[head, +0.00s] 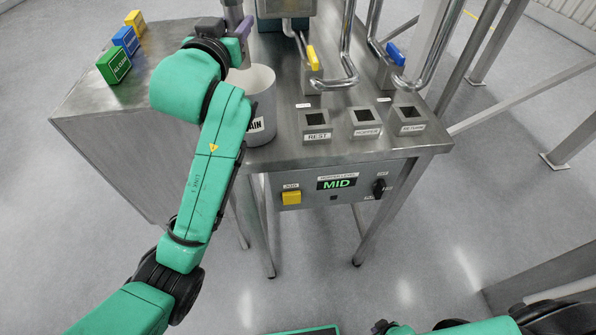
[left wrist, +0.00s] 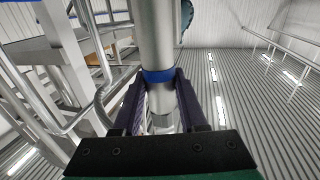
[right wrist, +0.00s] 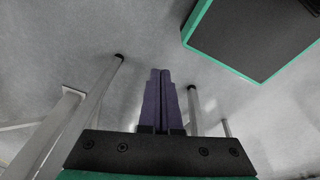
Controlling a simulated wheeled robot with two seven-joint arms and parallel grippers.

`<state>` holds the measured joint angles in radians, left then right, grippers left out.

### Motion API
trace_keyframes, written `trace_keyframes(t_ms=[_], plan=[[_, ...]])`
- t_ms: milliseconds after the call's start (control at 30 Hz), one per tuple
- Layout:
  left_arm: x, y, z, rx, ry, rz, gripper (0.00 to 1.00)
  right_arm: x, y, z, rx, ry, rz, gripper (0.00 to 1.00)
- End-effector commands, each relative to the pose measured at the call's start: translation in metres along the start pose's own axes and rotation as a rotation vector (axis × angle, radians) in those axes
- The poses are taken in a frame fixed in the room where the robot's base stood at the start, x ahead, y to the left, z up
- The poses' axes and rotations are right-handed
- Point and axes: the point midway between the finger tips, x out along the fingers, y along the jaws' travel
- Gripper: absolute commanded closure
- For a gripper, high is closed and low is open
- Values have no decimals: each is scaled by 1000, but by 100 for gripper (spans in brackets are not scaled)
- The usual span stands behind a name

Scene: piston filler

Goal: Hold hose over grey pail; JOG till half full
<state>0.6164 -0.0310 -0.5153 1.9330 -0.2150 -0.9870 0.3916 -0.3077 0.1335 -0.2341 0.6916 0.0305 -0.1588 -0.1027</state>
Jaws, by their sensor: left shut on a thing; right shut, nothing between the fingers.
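The light grey pail (head: 262,88) stands on the steel table; its label, ending in "AIN", is partly hidden by my left arm. My left gripper (head: 243,28) is above the pail's far side. In the left wrist view its purple fingers are shut on the hose (left wrist: 158,45), a grey tube with a blue band; the tube also shows in the head view (head: 232,12). The yellow JOG button (head: 291,198) is on the front panel. My right gripper (right wrist: 163,100) is shut and empty, low and away from the panel.
The panel display (head: 337,183) reads MID, with a black knob (head: 379,188) to its right. Several labelled square holders (head: 366,124) and bent pipes with yellow (head: 312,57) and blue (head: 395,54) handles are right of the pail. Green, blue and yellow blocks (head: 114,66) sit at left.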

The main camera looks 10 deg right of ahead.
Motion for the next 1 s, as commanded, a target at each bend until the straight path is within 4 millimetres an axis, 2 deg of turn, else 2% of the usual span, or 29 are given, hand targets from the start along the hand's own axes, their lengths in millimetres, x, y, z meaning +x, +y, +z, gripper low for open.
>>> trace_keyframes(t_ms=[33,133,200,300,467,600,700,800,900,1000], plan=[[0,0,-1,0,3,0,100,-3,15,-17,-68,56,20,100],[0,0,-1,0,3,0,100,-16,43,-61,-250,199,67,100],[0,0,-1,0,3,0,100,-29,57,-95,-390,306,106,100],[0,0,-1,0,3,0,100,-54,68,-143,-600,463,168,100],[0,0,-1,0,3,0,100,-109,62,-210,-934,724,285,100],[0,0,-1,0,3,0,100,-167,35,-252,-1197,958,408,100],[0,0,-1,0,3,0,100,-212,10,-269,-1345,1123,506,100],[0,0,-1,0,3,0,100,-254,-14,-277,-1444,1267,606,100],[0,0,-1,0,3,0,100,-285,-31,-279,-1494,1366,688,100],[0,0,-1,0,3,0,100,-302,-39,-279,-1512,1416,738,100]])
